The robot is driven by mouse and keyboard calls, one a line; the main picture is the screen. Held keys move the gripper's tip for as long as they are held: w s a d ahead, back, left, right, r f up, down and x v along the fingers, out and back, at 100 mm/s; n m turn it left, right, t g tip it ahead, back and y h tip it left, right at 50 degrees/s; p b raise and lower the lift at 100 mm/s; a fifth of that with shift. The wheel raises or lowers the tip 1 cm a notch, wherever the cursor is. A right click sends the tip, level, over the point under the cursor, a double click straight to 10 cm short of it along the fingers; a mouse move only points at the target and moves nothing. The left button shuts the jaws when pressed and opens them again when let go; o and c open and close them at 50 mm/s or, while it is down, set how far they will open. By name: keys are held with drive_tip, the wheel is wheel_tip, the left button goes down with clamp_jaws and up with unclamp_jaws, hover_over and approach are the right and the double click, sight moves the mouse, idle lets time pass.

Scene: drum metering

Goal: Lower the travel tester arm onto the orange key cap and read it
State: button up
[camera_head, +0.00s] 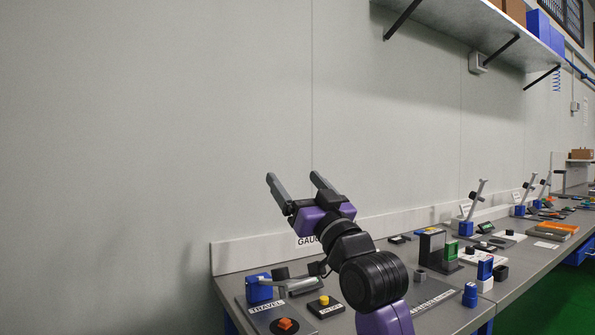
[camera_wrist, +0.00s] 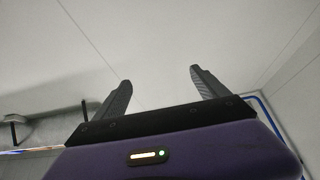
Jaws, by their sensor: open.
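The travel tester stands at the front left of the bench, with a blue block (camera_head: 258,289) on a grey plate marked TRAVEL. Its grey arm (camera_head: 300,285) lies low and nearly level, reaching right from the block, partly close behind my wrist in the picture. The orange key cap (camera_head: 285,323) sits on a dark base on the same plate, in front of the arm, and looks uncovered. My gripper (camera_head: 293,176) is open and empty, raised well above the bench, fingers pointing up toward the wall. In the wrist view its fingers (camera_wrist: 160,76) stand apart with only wall between them.
A yellow button (camera_head: 324,300) on a black base sits right of the tester. Further right are a black stand (camera_head: 432,250), blue blocks, and other testers with raised arms (camera_head: 476,199). A wall shelf (camera_head: 465,35) hangs above. The air around my gripper is clear.

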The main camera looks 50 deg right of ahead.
drive_tip(key=shift+r, duration=0.65)
